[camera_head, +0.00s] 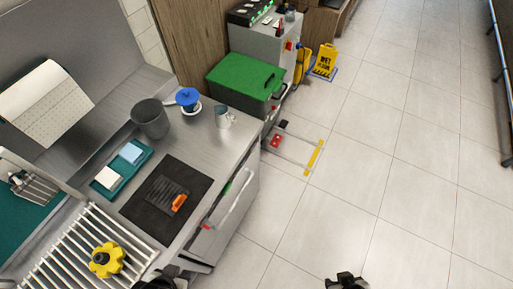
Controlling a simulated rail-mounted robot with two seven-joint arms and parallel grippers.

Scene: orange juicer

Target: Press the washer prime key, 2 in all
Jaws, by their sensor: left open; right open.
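I cannot pick out a key marked as the washer prime key. A red part (289,46) shows on the machine's side. My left gripper (160,281) is at the bottom edge by the counter's front, mostly cut off, open and empty. My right gripper (346,281) is at the bottom edge over the floor, open and empty. Both are far from the machine.
A green-lidded bin (245,77) stands beyond. A yellow wet-floor sign (325,60) stands right of it. The tiled floor at right is clear.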

